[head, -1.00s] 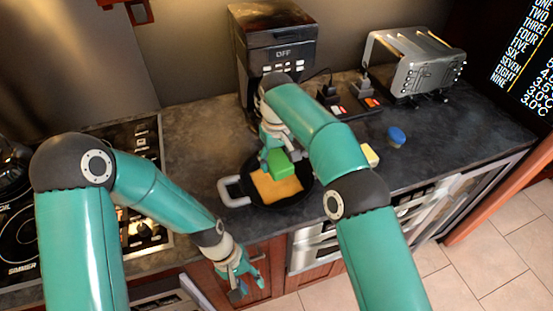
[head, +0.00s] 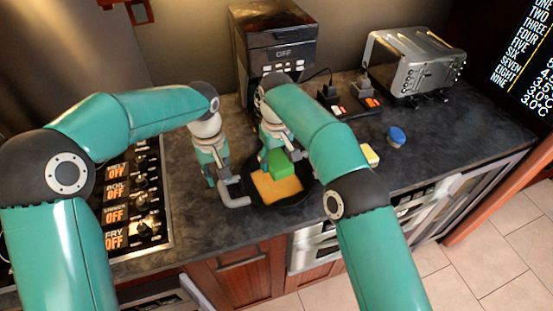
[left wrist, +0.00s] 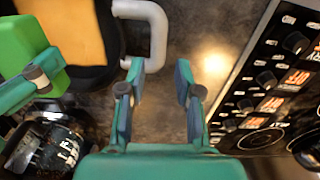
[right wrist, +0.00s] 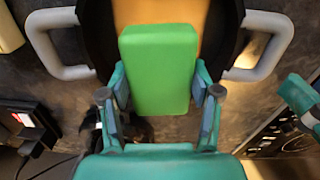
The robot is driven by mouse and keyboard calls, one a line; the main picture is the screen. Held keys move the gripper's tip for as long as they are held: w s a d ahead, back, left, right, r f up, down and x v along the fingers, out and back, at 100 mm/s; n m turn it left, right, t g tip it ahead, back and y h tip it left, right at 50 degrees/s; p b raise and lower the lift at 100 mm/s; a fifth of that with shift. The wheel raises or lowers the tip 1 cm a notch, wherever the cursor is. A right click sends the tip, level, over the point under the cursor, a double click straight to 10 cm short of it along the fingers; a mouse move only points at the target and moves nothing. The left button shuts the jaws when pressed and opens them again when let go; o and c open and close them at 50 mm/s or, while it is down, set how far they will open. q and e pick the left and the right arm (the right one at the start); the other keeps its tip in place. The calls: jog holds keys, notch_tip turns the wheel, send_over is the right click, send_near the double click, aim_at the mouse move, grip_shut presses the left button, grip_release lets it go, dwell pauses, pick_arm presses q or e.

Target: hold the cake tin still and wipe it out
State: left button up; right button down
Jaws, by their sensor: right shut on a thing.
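The cake tin (head: 294,199) is dark, with pale grey loop handles, and sits on the counter. An orange-brown patch (head: 280,190) covers much of its inside. My right gripper (head: 269,158) is shut on a green block-shaped sponge (right wrist: 160,70) over the tin; I cannot tell whether the sponge touches the inside. My left gripper (head: 212,180) is open and empty, pointing down beside the tin's left handle (head: 235,197). In the left wrist view, its fingers (left wrist: 158,78) are apart and the handle (left wrist: 157,35) lies just ahead, with one fingertip close to its corner.
A coffee machine (head: 272,48) stands behind the tin. A hob with knobs (head: 140,200) is at left. A yellow block (head: 370,155), a blue-topped item (head: 397,136), plugs on a power strip (head: 352,106) and a toaster (head: 415,62) are at right.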

aim_at(223, 191)
pick_arm(q)
jog(key=shift+f, duration=3.6)
grip_shut()
jog(key=shift+o, duration=2.2)
grip_release()
grip_shut()
